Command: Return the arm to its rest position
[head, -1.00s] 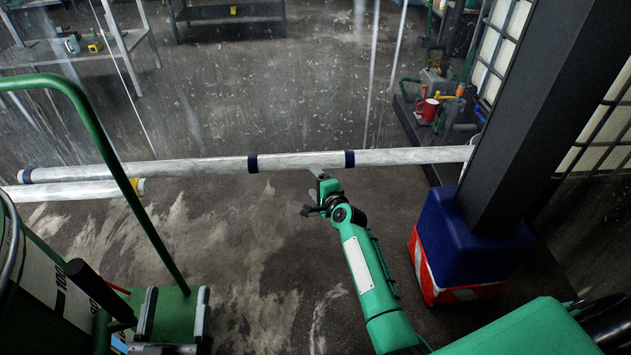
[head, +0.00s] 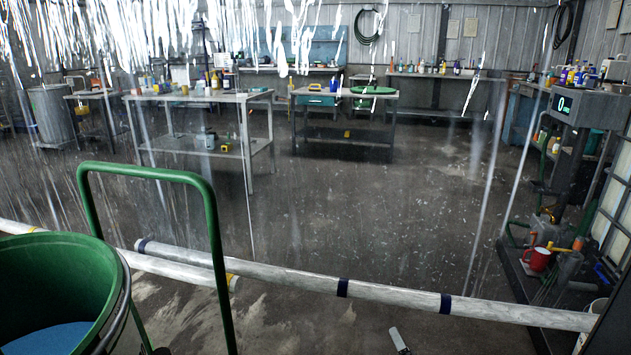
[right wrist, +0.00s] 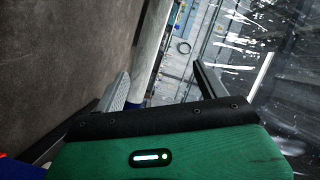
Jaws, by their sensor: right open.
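My right gripper (right wrist: 163,84) shows in the right wrist view with its two fingers spread wide and nothing between them. In the head view only a pale tip of the right gripper (head: 399,340) shows at the bottom edge, just on the near side of the white floor pipe. The rest of my right arm is below the head picture. My left arm and left gripper are not in view.
A long white pipe (head: 395,293) with dark bands crosses the foreground. A green tub (head: 98,290) and green handle frame (head: 215,250) stand at left. Open floor (head: 370,205) lies beyond, before the workbenches.

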